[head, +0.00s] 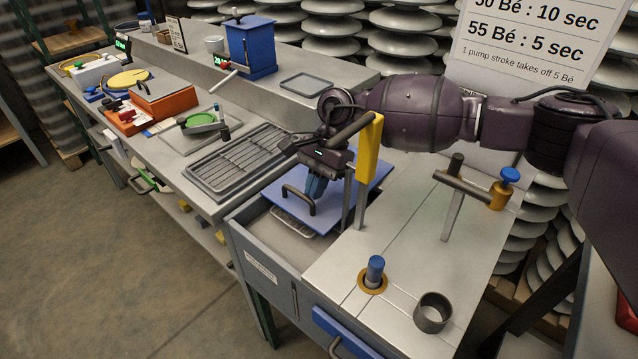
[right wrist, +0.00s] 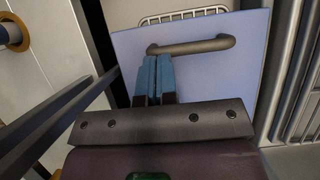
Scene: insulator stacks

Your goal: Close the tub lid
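The blue tub lid (head: 358,187) with a dark bar handle (head: 297,198) is over the back part of the tub (head: 262,238). The front of the tub is uncovered, and the lid looks partly raised. My right gripper (head: 316,188) is at the lid, close to the handle. In the right wrist view, its blue fingers (right wrist: 155,62) are together, with tips by the left end of the handle (right wrist: 195,46). I see nothing held between them. The lid (right wrist: 250,75) fills the upper middle of that view. My left gripper is not in view.
A wire basket (head: 291,223) shows inside the tub. A yellow upright (head: 370,160) stands beside the lid. A slatted grey tray (head: 238,165) is to the left. A T-handled post (head: 455,195), a blue-topped plunger (head: 375,270) and a metal cup (head: 432,313) are to the right.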

